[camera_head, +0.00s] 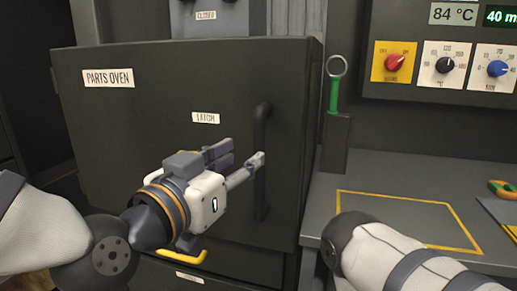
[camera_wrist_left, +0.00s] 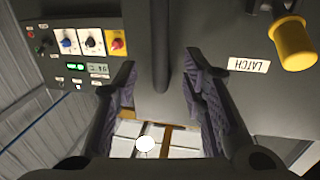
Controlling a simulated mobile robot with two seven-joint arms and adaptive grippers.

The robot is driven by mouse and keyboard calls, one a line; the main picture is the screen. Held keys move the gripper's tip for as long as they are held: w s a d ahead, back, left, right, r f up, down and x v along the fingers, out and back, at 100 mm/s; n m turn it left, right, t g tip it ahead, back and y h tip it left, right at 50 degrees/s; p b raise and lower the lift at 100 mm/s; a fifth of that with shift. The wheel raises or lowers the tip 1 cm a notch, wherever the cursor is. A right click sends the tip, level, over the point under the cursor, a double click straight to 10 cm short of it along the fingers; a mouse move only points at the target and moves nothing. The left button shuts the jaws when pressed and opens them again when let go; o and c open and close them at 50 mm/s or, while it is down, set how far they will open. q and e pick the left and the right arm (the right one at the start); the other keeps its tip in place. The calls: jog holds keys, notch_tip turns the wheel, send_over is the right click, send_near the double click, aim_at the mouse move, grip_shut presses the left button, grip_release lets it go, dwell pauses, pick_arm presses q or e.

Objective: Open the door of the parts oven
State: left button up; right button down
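The parts oven door (camera_head: 140,130) is a dark grey panel with a "PARTS OVEN" label, and it looks shut. Its dark upright bar handle (camera_head: 262,165) is near the right edge. A "LATCH" label (camera_head: 205,118) sits left of the handle. In the left wrist view, a yellow knob (camera_wrist_left: 293,42) shows beside that label; my gripper hides that spot in the head view. My left gripper (camera_head: 240,158) is open and empty in front of the door, close to the handle. In the left wrist view, the handle (camera_wrist_left: 160,45) lies ahead, between the spread fingers. My right gripper is out of view.
A grey bench (camera_head: 325,195) with a yellow-outlined area stands right of the oven. A green-handled ring tool (camera_head: 334,95) stands in a holder at the oven's right. A control panel (camera_head: 440,95) with knobs hangs above the bench. A yellow bar handle (camera_head: 183,258) is low on the oven.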

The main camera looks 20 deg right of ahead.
aim_at(257, 148)
pick_arm(q)
jog(key=x, duration=0.7)
jog(key=shift+w+d+f, duration=0.1)
jog(key=shift+w+d, duration=0.15)
jog(key=shift+d, duration=0.05)
grip_shut()
